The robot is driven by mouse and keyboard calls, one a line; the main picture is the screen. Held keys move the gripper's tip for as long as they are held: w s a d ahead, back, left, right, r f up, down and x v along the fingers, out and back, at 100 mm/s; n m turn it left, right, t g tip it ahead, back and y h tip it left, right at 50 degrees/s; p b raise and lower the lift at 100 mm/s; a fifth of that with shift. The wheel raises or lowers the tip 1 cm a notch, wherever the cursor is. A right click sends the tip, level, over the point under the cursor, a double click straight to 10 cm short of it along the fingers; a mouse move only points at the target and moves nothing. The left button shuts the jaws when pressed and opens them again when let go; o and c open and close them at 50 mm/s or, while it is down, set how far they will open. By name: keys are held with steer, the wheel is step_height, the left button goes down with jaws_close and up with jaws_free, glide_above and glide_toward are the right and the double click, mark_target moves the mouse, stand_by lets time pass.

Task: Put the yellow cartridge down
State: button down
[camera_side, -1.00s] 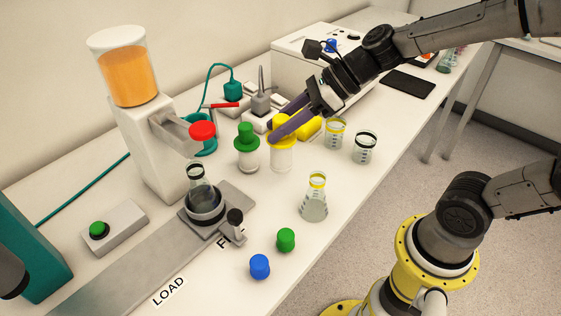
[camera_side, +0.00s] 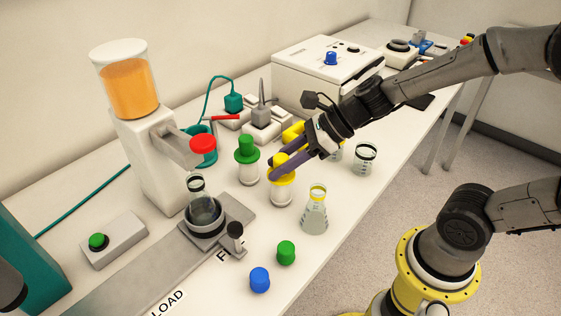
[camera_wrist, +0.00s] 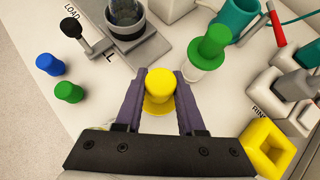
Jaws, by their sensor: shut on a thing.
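The yellow cartridge (camera_side: 281,192) has a white body and a yellow stepped top. It is upright between the green cartridge (camera_side: 247,160) and the yellow-rimmed flask (camera_side: 315,213). My gripper (camera_side: 280,168) is shut on its yellow top, reaching in from the right. In the wrist view, the yellow top (camera_wrist: 160,85) sits between my two purple fingers (camera_wrist: 158,103), and its lower body is mostly hidden. The cartridge's base is at or very near the bench; I cannot tell whether it touches.
A hollow yellow block (camera_wrist: 267,150) lies close behind my gripper. A dark-rimmed beaker (camera_side: 365,158) stands to the right. Loose green (camera_side: 286,252) and blue (camera_side: 260,280) caps lie in front. The flask on the grey holder (camera_side: 205,213) stands left.

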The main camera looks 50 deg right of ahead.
steer(key=c, duration=0.5)
jaws_free()
steer(key=shift+f, duration=0.1)
steer(key=shift+s+d+r, duration=0.15)
steer(key=shift+r, duration=0.25)
steer(key=v, duration=1.1)
steer(key=s+d+n+h, duration=0.1)
steer(key=s+n+h, duration=0.1)
steer(key=n, duration=0.7)
steer(key=s+d+n+g+h, duration=0.1)
steer(key=s+n+h, duration=0.1)
steer(key=s+n, duration=0.3)
steer(key=s+d+n+h, duration=0.2)
steer(key=s+n+h, duration=0.1)
steer(key=n, duration=1)
steer(key=shift+s+r, duration=0.1)
steer(key=shift+s, duration=0.65)
